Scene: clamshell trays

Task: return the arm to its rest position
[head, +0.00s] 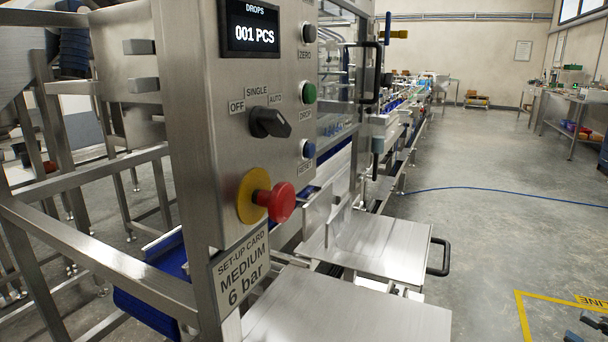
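Only a small part of my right gripper (590,328) shows, as dark pieces at the bottom right corner of the head view, above the grey floor. Most of it is cut off by the picture edge, and I cannot tell whether it is open or shut. Nothing is seen held in the part that shows. My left gripper is not in view.
A steel control panel (205,150) stands close at left, with a black selector knob (270,123) and red emergency button (279,202). Steel plates (345,310) jut out at bottom centre. A black handle (440,257) sticks out rightward. The floor (490,240) at right is largely clear.

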